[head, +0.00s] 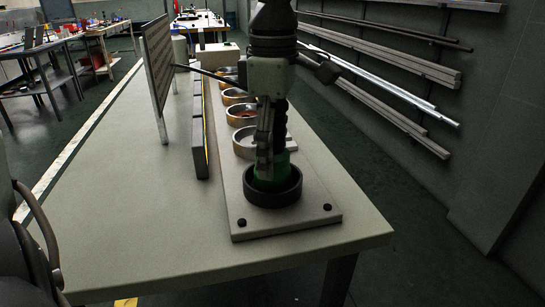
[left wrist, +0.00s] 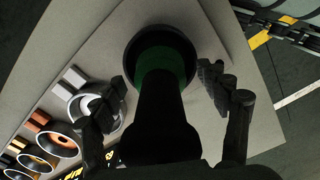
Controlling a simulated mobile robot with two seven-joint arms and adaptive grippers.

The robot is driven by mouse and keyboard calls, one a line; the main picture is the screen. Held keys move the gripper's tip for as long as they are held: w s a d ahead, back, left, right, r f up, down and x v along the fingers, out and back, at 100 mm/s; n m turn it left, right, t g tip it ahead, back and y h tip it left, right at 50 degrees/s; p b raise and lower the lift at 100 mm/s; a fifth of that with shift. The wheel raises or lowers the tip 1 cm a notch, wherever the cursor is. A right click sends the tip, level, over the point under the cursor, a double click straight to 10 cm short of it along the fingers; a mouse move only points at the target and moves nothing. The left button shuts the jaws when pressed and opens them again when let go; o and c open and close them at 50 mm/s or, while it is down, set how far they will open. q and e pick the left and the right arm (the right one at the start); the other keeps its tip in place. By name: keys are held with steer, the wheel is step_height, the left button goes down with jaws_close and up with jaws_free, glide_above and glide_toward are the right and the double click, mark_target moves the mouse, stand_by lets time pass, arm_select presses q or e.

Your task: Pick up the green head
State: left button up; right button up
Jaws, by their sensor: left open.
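The green head (head: 281,161) stands upright in a black ring-shaped holder (head: 272,194) at the near end of a pale base plate. Its green part (left wrist: 160,58) also shows in the left wrist view, inside the dark ring, with a black neck (left wrist: 163,115) rising toward the camera. My left gripper (head: 265,158) points down over it and partly hides it in the head view. In the left wrist view the open fingers of my left gripper (left wrist: 168,92) are on either side of the black neck, with gaps visible. My right gripper is not in view.
Several round holders (head: 240,114) line the plate behind the green head. A dark low bar (head: 200,145) and an upright panel (head: 158,65) stand to the left. The table's (head: 120,220) left part is clear. Wall racks (head: 380,60) hold long bars at right.

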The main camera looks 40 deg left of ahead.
arm_select(q)
steer(key=shift+f, duration=0.1)
steer(key=shift+w, duration=0.1)
jaws_close()
stand_by(0.4)
